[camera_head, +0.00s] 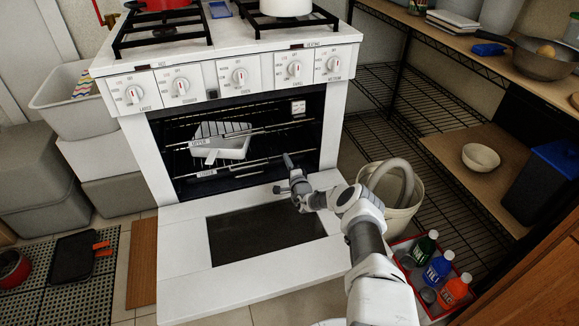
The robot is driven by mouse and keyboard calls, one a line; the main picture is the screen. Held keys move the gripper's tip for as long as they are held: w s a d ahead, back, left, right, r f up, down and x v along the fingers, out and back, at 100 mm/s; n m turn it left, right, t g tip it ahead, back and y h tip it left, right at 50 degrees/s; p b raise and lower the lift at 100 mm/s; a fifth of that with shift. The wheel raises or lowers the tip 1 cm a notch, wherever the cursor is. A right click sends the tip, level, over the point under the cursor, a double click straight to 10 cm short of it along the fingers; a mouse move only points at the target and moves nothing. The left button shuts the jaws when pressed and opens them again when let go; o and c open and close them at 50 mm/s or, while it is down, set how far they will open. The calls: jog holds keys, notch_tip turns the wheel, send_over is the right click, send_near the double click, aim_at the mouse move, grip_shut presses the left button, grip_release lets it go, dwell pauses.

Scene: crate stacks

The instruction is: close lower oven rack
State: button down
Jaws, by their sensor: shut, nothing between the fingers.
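The white oven's (240,76) door (172,240) is folded down flat in front of the open cavity. Inside, the lower rack (250,164) has a front bar with a small tag at its left end. Its front edge lies near the cavity opening; I cannot tell exactly how far in it sits. The upper rack (270,129) is above it, also tagged. My gripper (287,160) is shut and empty.
A white dish (222,148) sits inside the oven. Right of the door stand a light bin (405,205) and a red crate (432,312) with bottles. A wire shelf unit is further right. Grey containers (35,175) stand on the left.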

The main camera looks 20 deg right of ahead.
jog(key=w, duration=0.3)
jog(key=shift+r, duration=0.2)
